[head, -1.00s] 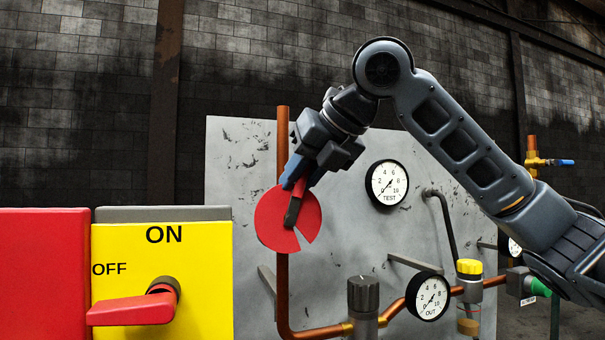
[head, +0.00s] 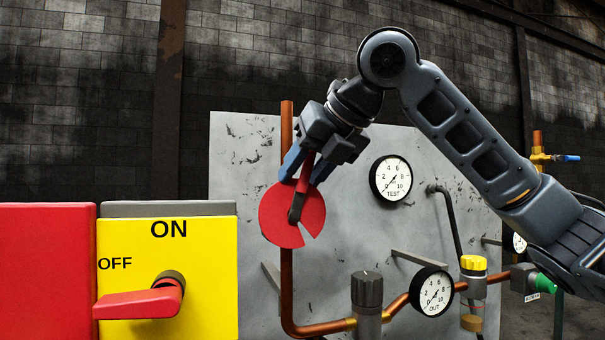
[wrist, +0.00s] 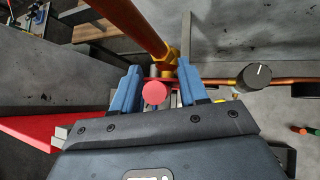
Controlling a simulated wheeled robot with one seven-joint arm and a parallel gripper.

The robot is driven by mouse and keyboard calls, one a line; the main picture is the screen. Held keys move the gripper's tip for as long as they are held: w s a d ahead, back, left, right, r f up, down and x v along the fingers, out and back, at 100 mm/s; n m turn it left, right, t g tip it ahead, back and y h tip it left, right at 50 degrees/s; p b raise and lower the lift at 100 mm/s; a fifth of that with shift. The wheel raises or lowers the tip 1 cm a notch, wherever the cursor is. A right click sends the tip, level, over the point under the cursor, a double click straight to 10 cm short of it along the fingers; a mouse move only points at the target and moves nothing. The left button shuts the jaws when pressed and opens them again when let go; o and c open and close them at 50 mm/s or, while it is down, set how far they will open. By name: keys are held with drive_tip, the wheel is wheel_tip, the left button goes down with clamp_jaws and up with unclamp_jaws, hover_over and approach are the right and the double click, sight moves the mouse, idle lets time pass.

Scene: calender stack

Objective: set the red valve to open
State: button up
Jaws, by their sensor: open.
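The red valve is a red disc (head: 280,216) with a notch at its lower right, mounted at the vertical copper pipe in the head view. Its red lever (head: 306,175) points up and slightly right from a dark hub, roughly along the pipe. My gripper (head: 306,178) is open, coming down from above, with one blue finger on each side of the lever. In the wrist view the lever's round red end (wrist: 154,92) sits between the two spread fingers (wrist: 160,92), with visible gaps on both sides. Any lettering on the disc is not visible.
A yellow switch box (head: 215,260) marked ON and OFF, with a red handle (head: 140,303) pointing left, stands at the front left beside a red box (head: 45,270). A grey panel (head: 350,150) stands behind. Gauges, a dark knob (head: 367,290) and piping are at the right.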

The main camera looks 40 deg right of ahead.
drive_tip(key=b+v, duration=0.1)
drive_tip(key=v, duration=0.6)
drive_tip(key=shift+s+d+r, duration=0.1)
drive_tip(key=shift+s, duration=0.05)
